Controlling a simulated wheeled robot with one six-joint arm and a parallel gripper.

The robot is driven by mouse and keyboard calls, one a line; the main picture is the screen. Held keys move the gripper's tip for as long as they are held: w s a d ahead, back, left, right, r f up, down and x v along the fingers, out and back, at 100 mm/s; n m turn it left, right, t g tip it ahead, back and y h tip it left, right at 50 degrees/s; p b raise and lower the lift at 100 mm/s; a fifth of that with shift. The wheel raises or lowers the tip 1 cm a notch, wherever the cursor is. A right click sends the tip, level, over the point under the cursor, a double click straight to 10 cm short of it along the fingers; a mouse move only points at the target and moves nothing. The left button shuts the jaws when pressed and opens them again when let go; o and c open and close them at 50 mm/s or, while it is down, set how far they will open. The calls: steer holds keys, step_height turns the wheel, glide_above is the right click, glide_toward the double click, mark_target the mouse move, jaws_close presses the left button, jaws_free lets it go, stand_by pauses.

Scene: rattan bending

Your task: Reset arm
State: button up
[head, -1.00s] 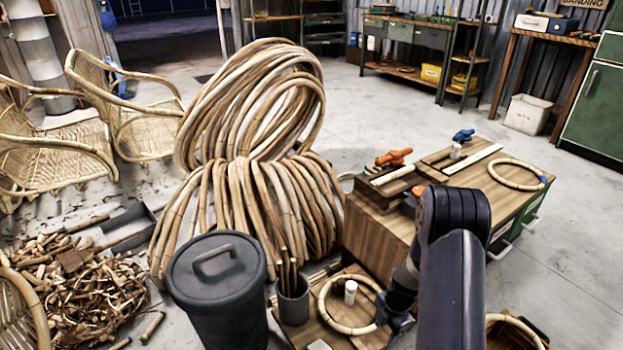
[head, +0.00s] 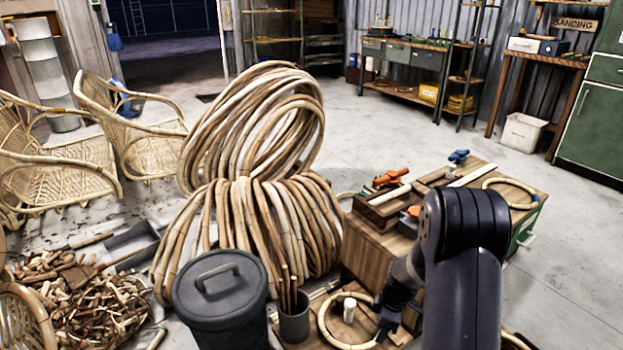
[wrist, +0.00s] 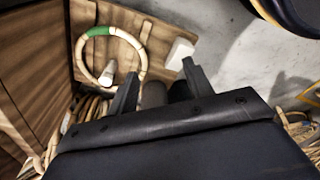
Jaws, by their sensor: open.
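My gripper (head: 383,333) is at the lower middle of the head view, just by the right side of a rattan ring (head: 329,331) on a low wooden board. In the wrist view my gripper (wrist: 157,80) shows two dark fingers spread apart with nothing held between them. The ring (wrist: 79,57), with a green band, lies on the board ahead of the fingers. A pale cylinder (head: 349,310) stands inside the ring, and it also shows in the wrist view (wrist: 107,73). A white block (wrist: 180,53) lies at the board's right edge, close to the fingers.
A wooden workbench (head: 372,256) with clamps and a second ring (head: 511,193) stands right behind my arm. A lidded dark bin (head: 222,305) and a grey cup of sticks (head: 294,322) stand to the left. Large rattan coils (head: 250,215) fill the middle. Floor at the right is clear.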

steer(key=shift+r+m, duration=0.3)
steer(key=shift+r, duration=0.15)
